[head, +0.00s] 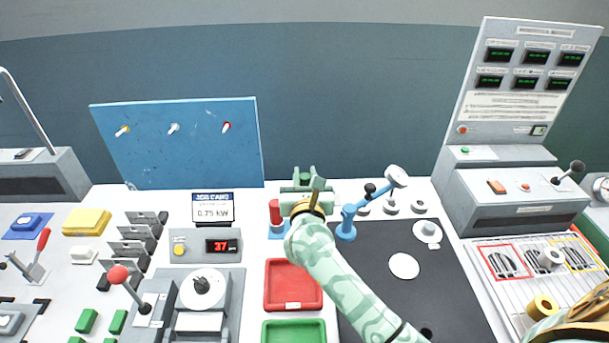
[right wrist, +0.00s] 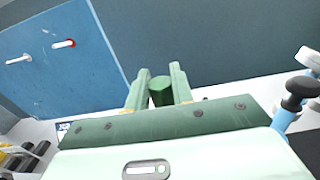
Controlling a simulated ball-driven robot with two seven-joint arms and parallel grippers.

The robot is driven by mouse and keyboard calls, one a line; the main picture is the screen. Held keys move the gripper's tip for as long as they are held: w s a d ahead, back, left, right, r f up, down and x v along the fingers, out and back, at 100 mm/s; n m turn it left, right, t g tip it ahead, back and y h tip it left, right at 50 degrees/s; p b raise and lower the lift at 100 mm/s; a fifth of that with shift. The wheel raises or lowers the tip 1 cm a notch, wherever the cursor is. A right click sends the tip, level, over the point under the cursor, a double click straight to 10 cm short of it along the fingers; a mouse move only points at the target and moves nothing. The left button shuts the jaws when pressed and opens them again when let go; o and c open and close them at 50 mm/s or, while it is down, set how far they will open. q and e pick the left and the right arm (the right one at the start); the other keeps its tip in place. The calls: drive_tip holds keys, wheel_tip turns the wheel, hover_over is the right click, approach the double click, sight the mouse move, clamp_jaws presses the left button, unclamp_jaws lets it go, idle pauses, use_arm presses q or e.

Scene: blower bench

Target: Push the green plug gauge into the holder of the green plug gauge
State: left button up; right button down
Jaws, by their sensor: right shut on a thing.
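I cannot make out the holder of the green plug gauge; the gripper and wrist cover that spot. I cannot tell whether the gauge touches a holder. My left gripper is out of view.
A red cylinder (head: 275,212) on a blue base stands just left of my wrist. A blue lever fixture (head: 347,224) stands close on the right. A red tray (head: 292,285) and a green tray (head: 294,332) lie in front. The black mat (head: 385,262) is mostly clear.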

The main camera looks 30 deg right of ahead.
drive_tip(key=shift+d+f+b, duration=0.1)
drive_tip(key=shift+f+b, duration=1.85)
drive_tip(key=shift+f, duration=0.6)
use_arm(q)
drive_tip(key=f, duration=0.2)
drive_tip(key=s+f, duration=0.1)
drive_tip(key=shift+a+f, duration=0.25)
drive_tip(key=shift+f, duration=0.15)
use_arm(e)
drive_tip(key=shift+r, duration=0.1)
use_arm(q)
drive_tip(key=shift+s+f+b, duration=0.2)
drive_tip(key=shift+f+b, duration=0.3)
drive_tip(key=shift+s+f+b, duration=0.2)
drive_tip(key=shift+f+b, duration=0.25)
drive_tip(key=shift+b, duration=0.05)
use_arm(e)
drive_tip(key=shift+f, duration=1.3)
